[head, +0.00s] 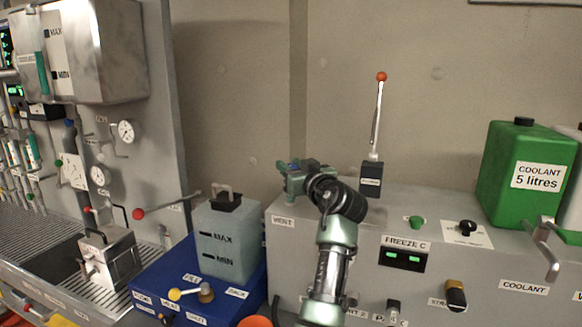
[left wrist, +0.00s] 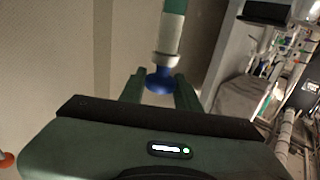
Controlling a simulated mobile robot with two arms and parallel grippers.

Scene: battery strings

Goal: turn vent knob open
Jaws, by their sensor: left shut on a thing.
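The vent knob (left wrist: 160,80) is blue and sits at the end of a pale tube (left wrist: 168,40) with a green band in the left wrist view. My left gripper (left wrist: 160,88) has one finger on each side of this knob and is shut on it. In the head view my left gripper (head: 292,178) is above the back left corner of the grey console, over the VENT label (head: 283,221). There the gripper and wrist mostly hide the knob, and its turn angle cannot be read. My right gripper is not in view.
A lever with a red ball (head: 381,77) stands upright just right of my left gripper. A translucent MAX/MIN tank (head: 228,240) stands on a blue box (head: 150,285) to the left. A green coolant can (head: 522,180) stands on the console's (head: 350,212) right.

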